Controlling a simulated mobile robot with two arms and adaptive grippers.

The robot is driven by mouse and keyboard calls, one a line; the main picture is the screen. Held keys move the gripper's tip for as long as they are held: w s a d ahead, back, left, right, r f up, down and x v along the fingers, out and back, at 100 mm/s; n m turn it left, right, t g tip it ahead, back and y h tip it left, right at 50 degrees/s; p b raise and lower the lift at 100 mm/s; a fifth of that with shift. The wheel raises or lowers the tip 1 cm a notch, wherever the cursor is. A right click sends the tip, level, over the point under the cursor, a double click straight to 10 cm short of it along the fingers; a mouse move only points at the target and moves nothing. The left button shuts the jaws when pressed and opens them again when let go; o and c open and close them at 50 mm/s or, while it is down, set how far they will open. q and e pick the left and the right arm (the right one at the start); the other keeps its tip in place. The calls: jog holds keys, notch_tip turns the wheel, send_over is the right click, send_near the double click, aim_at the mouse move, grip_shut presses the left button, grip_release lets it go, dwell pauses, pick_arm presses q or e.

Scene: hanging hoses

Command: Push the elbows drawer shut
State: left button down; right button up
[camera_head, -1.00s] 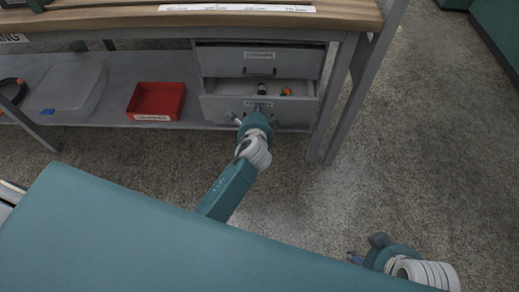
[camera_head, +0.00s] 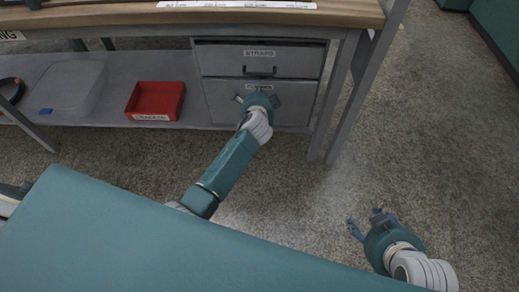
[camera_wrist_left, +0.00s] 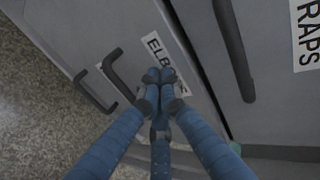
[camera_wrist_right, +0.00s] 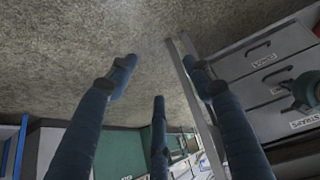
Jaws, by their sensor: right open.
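The dark drawer handle (camera_wrist_left: 117,74) lies just left of the fingertips in the left wrist view. Whether the fingertips touch the front I cannot tell. In the head view my left wrist hides part of the drawer front. My right gripper (camera_head: 371,225) is open and empty above the floor at the lower right.
The straps drawer (camera_head: 285,60) above looks shut. A red bin (camera_head: 156,99) and a clear lidded box (camera_head: 70,87) stand on the low shelf (camera_head: 200,119) to the left. The bench leg (camera_head: 344,105) rises at the right. Floor (camera_head: 440,130) to the right is clear.

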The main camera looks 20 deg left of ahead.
pick_arm(q)
jog(key=s+d+p, duration=0.2)
jog(key=s+p, duration=0.1)
jog(key=s, duration=0.6)
jog(key=shift+d+p, duration=0.25)
jog(key=shift+p, duration=0.15)
pick_arm(e)
jog(key=s+d+f+g, duration=0.2)
jog(key=s+g, duration=0.1)
jog(key=s, duration=0.3)
jog(key=shift+s+h, duration=0.2)
jog(key=shift+h, duration=0.2)
pick_arm(q)
jog(key=shift+a, duration=0.1)
